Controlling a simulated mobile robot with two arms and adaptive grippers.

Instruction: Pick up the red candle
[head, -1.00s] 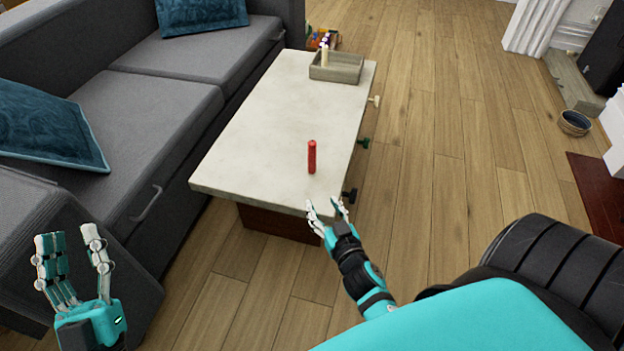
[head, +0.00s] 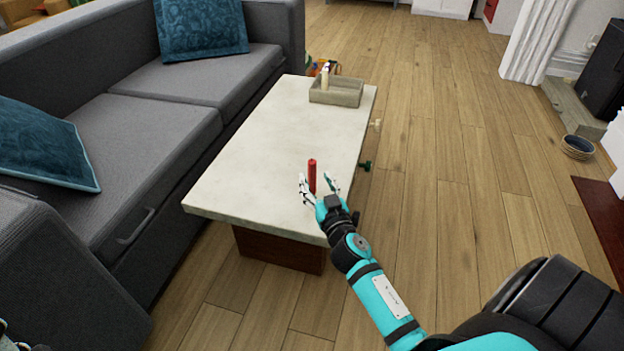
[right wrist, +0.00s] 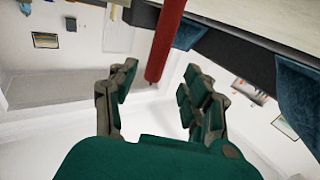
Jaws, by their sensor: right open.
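The red candle (head: 312,170) stands upright near the front right part of the pale tabletop (head: 250,150). My right gripper (head: 318,182) is open at the candle, with its fingers spread to either side of it and hiding its lower part. In the right wrist view the candle (right wrist: 166,40) shows between the two sides of the open gripper (right wrist: 158,88), with a gap to each side. Only a sliver of what looks like my left gripper (head: 10,336) shows at the lower left corner.
A grey tray (head: 335,95) with a pale candle (head: 325,78) in it stands at the table's far end. A grey sofa (head: 170,90) borders the left. The wood floor on the right is mostly clear.

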